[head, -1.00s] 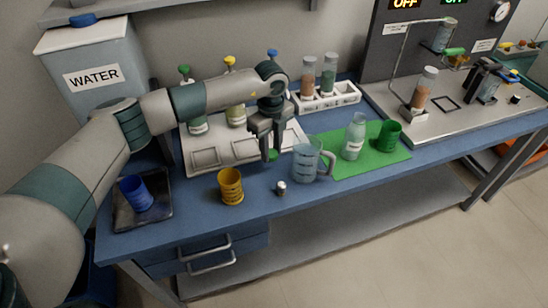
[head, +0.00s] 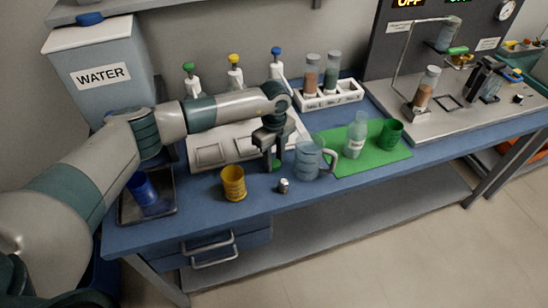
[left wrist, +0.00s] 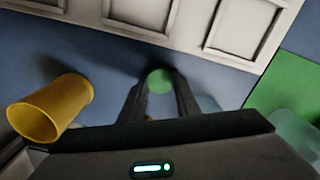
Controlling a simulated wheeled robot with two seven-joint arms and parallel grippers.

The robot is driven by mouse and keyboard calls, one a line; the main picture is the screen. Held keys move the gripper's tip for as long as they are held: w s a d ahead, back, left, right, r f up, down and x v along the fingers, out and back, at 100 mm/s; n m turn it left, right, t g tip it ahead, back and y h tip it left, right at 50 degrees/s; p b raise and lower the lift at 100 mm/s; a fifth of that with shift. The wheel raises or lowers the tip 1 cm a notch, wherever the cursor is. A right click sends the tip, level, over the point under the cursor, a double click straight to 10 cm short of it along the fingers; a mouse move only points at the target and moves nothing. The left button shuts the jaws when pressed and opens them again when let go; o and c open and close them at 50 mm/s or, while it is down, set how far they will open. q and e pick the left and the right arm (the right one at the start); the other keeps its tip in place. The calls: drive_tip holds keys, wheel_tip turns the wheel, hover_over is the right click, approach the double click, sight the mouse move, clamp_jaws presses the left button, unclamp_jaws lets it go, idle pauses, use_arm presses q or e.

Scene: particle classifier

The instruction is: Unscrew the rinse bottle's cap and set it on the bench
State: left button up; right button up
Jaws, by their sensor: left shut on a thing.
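The clear bottle (head: 356,134) with a pale label, which I take as the rinse bottle, stands upright on the green mat (head: 338,166). No cap shows on its narrow top. A green cap (head: 277,164) is between the fingers of my left gripper (head: 272,160). The left wrist view shows the round green cap (left wrist: 160,80) between the fingertips (left wrist: 158,88). My left gripper is shut on it, pointing down, low at the bench between the tray and the jug. I cannot tell whether the cap touches the bench. My right gripper is not in view.
A clear jug (head: 308,159) stands close right of the gripper. A yellow cup (head: 233,184) is to its left. A small metal piece (head: 283,186) lies in front. A green cup (head: 391,133) stands on the mat. A white tray (head: 207,152) is behind.

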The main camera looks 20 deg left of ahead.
sight(274, 162)
use_arm(q)
drive_tip(key=shift+f, duration=0.2)
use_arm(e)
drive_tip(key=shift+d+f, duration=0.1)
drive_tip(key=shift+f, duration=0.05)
use_arm(q)
drive_tip(key=o, duration=1.1)
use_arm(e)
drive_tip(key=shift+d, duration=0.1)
use_arm(q)
drive_tip(key=shift+o, duration=0.2)
drive_tip(key=shift+r, duration=0.2)
drive_tip(key=shift+w+r, duration=0.1)
drive_tip(key=shift+r, duration=0.35)
wheel_tip(274, 162, up, 5)
drive_tip(key=shift+r+b, duration=0.1)
drive_tip(key=shift+b, duration=0.8)
wheel_tip(274, 162, up, 6)
drive_tip(key=b, duration=0.1)
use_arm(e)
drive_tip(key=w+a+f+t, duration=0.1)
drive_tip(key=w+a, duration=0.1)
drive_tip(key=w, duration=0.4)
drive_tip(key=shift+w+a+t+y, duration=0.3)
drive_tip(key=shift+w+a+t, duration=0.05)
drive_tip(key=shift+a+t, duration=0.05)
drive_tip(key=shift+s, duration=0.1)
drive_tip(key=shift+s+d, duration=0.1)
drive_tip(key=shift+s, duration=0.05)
